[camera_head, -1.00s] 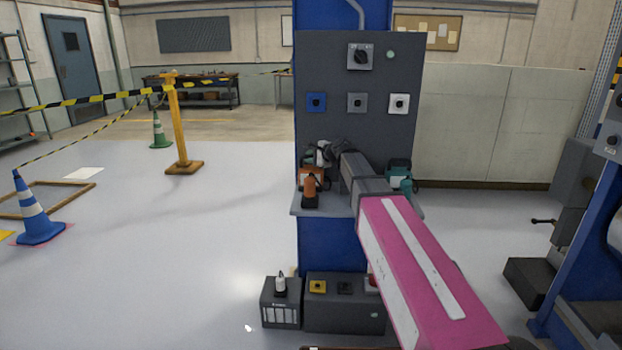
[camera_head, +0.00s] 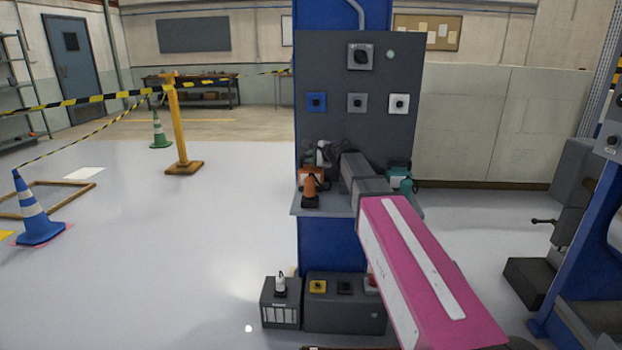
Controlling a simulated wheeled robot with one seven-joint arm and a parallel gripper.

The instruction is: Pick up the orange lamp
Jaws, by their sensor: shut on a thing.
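The orange lamp (camera_head: 309,187) is a small orange cone on a black base. It stands upright at the left front of the grey shelf (camera_head: 336,208) on the panel column. My gripper (camera_head: 320,155) is above and behind it in this view, at the end of my arm, which reaches in from the lower right. The gripper is shut on a small white thing (camera_head: 320,150), only partly visible; its shape is hard to tell. The gripper appears apart from the orange lamp. My wrist and forearm hide the middle of the shelf.
An orange box (camera_head: 311,174) stands behind the lamp. A teal box (camera_head: 398,172) and teal lamp (camera_head: 406,186) are at the shelf's right. The grey switch panel (camera_head: 358,128) rises close behind. Grey boxes (camera_head: 345,318) stand below.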

